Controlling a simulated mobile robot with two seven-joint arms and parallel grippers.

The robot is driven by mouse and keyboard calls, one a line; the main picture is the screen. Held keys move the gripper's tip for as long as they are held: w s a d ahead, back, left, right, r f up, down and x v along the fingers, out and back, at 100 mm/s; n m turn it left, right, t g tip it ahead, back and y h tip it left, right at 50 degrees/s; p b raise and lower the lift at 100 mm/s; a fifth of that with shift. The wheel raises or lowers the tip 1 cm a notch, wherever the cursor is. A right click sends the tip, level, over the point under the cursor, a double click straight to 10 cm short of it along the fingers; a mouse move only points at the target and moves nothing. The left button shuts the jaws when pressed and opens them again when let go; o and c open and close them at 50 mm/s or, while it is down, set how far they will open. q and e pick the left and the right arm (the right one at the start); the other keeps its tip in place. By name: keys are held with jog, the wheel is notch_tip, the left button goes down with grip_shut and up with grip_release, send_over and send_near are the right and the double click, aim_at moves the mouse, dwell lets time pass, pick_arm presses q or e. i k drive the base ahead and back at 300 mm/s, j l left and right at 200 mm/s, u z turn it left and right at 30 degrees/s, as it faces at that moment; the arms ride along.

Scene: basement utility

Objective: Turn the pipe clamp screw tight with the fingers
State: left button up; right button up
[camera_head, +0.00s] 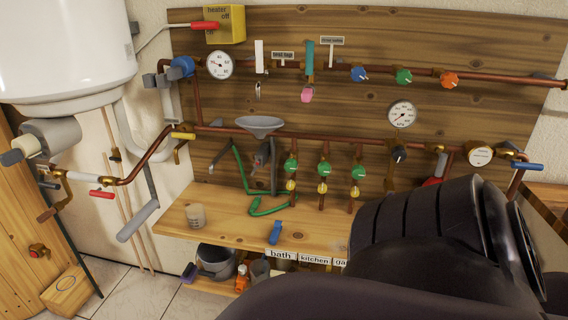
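I cannot make out for certain which fitting is the pipe clamp or its screw. Copper pipes (270,133) run across the wooden board, with small brackets and fittings on them. A grey block-like fitting (155,80) sits at the upper left, beside a round blue part (182,67). A dark arm link of mine fills the lower right and hides part of the board and shelf. Neither of my grippers shows in the head view.
A white tank (62,45) hangs at the upper left. A grey bucket (216,262) stands below. Valve handles stick out from the pipes.

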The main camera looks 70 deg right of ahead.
aim_at(257, 164)
jog(key=z, duration=1.95)
